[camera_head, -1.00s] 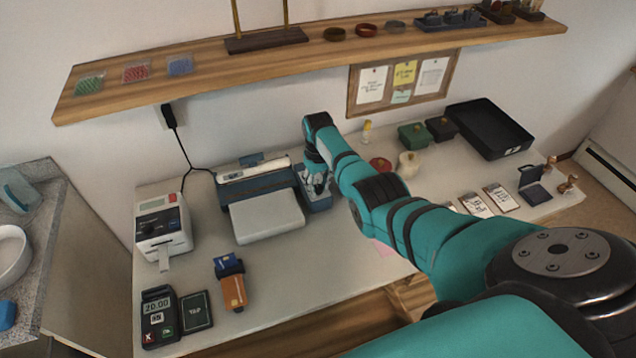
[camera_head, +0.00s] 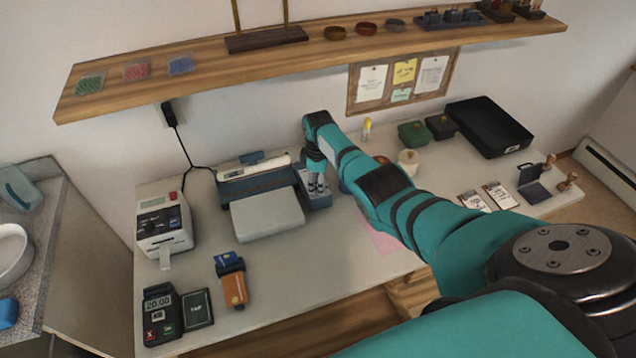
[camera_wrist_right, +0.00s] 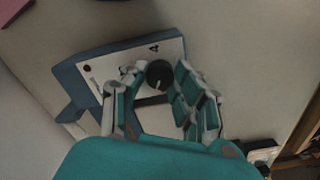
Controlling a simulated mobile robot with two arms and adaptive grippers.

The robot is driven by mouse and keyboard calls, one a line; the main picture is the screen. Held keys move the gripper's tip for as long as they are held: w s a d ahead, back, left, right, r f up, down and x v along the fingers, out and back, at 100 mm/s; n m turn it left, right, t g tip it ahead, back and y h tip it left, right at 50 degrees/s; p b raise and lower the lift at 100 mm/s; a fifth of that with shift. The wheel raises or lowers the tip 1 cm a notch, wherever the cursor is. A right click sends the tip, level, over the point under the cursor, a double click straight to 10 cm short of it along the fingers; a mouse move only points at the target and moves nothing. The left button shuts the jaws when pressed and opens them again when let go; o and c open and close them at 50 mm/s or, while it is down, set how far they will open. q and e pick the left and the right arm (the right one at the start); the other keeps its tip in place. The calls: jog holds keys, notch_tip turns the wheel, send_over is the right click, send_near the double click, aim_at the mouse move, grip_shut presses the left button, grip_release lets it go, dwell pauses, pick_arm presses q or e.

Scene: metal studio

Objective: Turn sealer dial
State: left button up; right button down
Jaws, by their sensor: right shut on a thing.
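The sealer (camera_head: 258,187) is a blue machine with a pale bar and a white front plate, on the table. Its blue control box (camera_head: 320,203) is at its right end. In the right wrist view the box's white panel (camera_wrist_right: 113,65) carries a round black dial (camera_wrist_right: 158,72) with a light pointer line, a red spot and printed marks. My right gripper (camera_head: 317,186) reaches down over the box. In the wrist view its fingers (camera_wrist_right: 160,78) stand on either side of the dial, shut on it. The fingers hide part of the panel. My left gripper is not in view.
A label printer (camera_head: 163,226) stands left of the sealer, with a card terminal (camera_head: 160,312) in front of it. A white round jar (camera_head: 408,163) and a green box (camera_head: 412,133) are to the right. A wooden shelf (camera_head: 200,73) hangs above.

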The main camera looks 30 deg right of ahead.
jog(key=n, duration=0.5)
jog(key=shift+n, duration=0.4)
dwell(0.4)
jog(key=c, duration=1)
grip_release()
jog(key=shift+r, duration=0.1)
notch_tip(320, 180, up, 12)
jog(key=shift+f, duration=0.1)
